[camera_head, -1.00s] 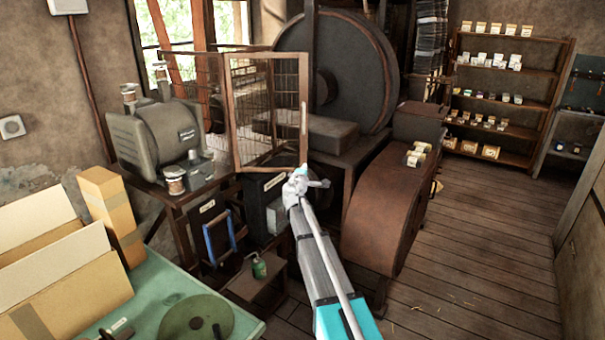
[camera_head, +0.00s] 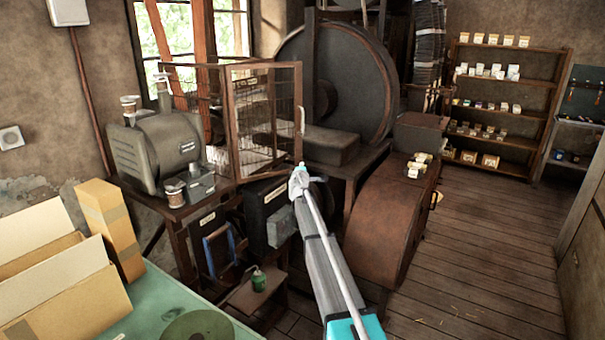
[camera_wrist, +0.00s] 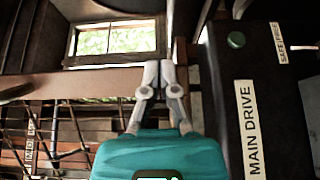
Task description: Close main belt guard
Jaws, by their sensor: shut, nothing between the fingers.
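The belt guard is a rust-brown frame with wire mesh (camera_head: 264,112), standing out in front of the big dark wheel (camera_head: 338,80) in the head view. A pale upright handle (camera_head: 302,121) is on its right edge. My gripper (camera_head: 297,170) is shut and empty at the guard's lower right corner. In the wrist view the fingertips (camera_wrist: 160,68) meet beside a brown frame bar (camera_wrist: 75,84), with mesh at lower left. Whether they touch the bar I cannot tell. The guard's hinge side is not clear.
A grey motor (camera_head: 155,145) is left of the guard. A rusty curved housing (camera_head: 385,225) stands at right.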

